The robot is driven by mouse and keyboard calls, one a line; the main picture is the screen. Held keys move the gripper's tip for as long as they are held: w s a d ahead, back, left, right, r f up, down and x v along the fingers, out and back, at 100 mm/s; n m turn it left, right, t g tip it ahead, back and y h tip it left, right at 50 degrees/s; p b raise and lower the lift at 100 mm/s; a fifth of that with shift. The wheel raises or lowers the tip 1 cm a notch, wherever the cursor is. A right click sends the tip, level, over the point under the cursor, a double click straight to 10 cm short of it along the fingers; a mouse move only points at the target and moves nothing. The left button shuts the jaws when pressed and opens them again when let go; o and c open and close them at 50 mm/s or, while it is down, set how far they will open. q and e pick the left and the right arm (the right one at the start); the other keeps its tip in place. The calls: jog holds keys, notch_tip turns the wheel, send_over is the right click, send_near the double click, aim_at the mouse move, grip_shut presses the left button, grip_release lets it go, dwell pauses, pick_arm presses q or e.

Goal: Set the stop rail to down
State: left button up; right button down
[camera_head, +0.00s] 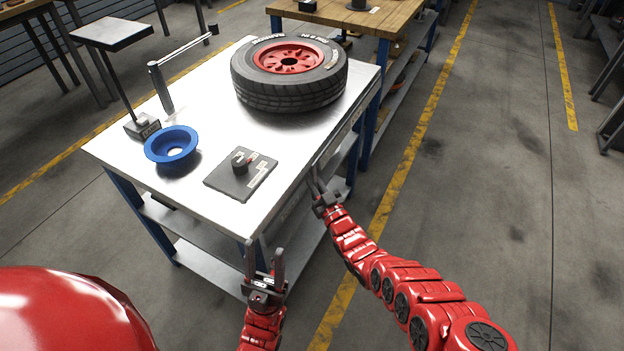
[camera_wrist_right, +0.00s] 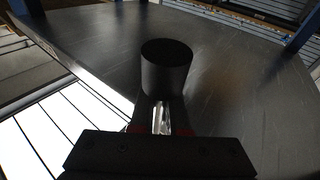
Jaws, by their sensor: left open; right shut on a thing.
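A thin metal rail (camera_head: 185,48) runs roughly level from the top of an upright post (camera_head: 161,88) at the back left of the table; I take it for the stop rail, but no label shows. My right gripper (camera_head: 316,178) is at the table's right side edge, far from that rail. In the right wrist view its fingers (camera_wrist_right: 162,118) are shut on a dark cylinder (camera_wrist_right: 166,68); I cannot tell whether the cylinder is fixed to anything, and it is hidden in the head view. My left gripper (camera_head: 265,262) is open and empty by the table's near corner.
The metal table (camera_head: 205,95) bears a tyre with red rim (camera_head: 290,72), a blue ring-shaped bowl (camera_head: 171,145), a dark plate with a knob (camera_head: 241,174), and a panel on a stand (camera_head: 111,32). A wooden workbench (camera_head: 385,22) stands behind.

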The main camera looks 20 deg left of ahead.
jog(key=c, duration=0.9)
grip_release()
jog(key=shift+a, duration=0.1)
jog(key=p+v, duration=0.5)
jog(key=v, duration=1.2)
jog(key=shift+s+d+r, duration=0.1)
jog(key=shift+d, duration=0.15)
